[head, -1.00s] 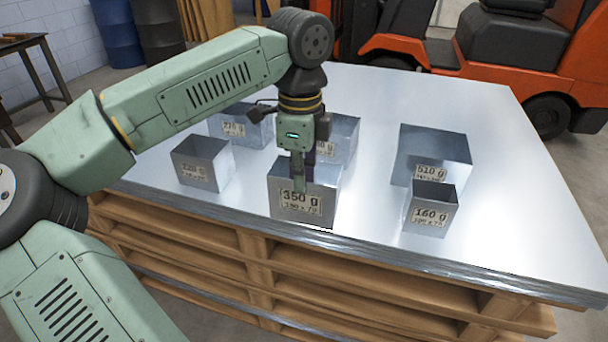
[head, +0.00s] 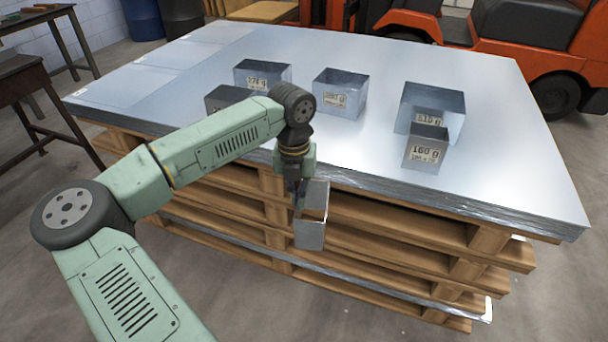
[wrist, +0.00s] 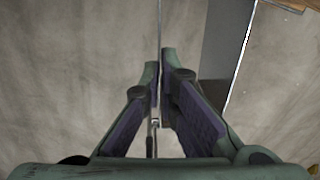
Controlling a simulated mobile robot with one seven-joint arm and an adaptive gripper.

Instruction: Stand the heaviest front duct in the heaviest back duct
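My gripper (head: 299,200) is shut on one wall of a grey open-ended metal duct (head: 312,236), the one labelled 350 g earlier. It hangs off the front edge of the sheet stack; its label does not show now. The wrist view has the fingers (wrist: 158,100) pinching a thin wall, with a grey duct face (wrist: 222,45) beside them. The small 160 g front duct (head: 426,150) stands before the larger 510 g back duct (head: 450,103). Another front duct (head: 222,98) is partly hidden by my arm. A back-left duct (head: 262,72) and a back-middle duct (head: 345,98) have labels I cannot read surely.
The ducts stand on a shiny sheet stack (head: 520,165) on wooden pallets (head: 400,250). An orange forklift (head: 430,45) is behind. A dark table (head: 25,75) is at left. The sheet's front middle is bare.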

